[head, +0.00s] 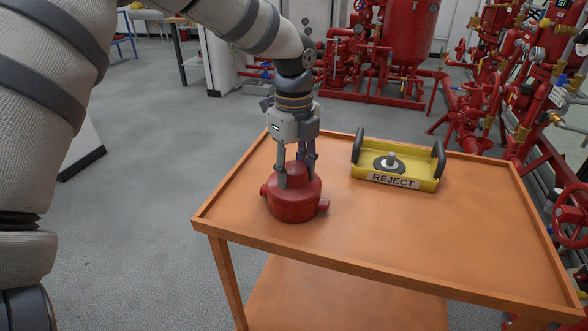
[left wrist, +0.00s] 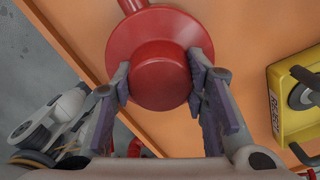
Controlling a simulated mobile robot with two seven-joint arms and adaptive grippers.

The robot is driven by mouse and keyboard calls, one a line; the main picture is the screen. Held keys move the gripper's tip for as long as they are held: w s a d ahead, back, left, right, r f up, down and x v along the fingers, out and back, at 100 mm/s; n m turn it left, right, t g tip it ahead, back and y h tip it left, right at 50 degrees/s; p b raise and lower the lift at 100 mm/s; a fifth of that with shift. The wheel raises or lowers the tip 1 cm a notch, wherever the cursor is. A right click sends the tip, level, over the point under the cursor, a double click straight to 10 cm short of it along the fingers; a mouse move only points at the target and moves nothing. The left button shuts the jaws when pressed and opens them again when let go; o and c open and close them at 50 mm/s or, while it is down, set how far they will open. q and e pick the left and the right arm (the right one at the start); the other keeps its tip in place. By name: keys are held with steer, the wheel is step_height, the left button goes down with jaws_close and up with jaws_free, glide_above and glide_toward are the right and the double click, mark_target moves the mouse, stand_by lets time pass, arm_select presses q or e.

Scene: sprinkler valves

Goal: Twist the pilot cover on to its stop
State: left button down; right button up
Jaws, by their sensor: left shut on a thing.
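The pilot cover (left wrist: 162,75) is a red round cap with a raised central knob. It sits on top of a squat red valve body (head: 294,212) with short side stubs, upright near the left edge of the orange cart. My left gripper (head: 297,172) points down from above, one finger on each side of the knob, shut on it. In the left wrist view, the fingers flank the knob closely. The seam between cover and body, and how far the cover is turned, cannot be made out.
The orange cart top (head: 420,240) is clear in front and to the right. A yellow tray (head: 408,183) labelled REJECT, with dark handles, stands right of the valve and holds a grey disc-shaped part with a stem (head: 390,162). Red pipework stands behind the cart.

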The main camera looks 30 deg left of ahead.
mark_target(294, 167)
arm_select(q)
steer(key=shift+r+m, duration=0.15)
steer(key=shift+m, duration=0.95)
steer(key=c, duration=0.9)
jaws_free()
steer(key=shift+o, duration=0.2)
step_height(294, 167, up, 12)
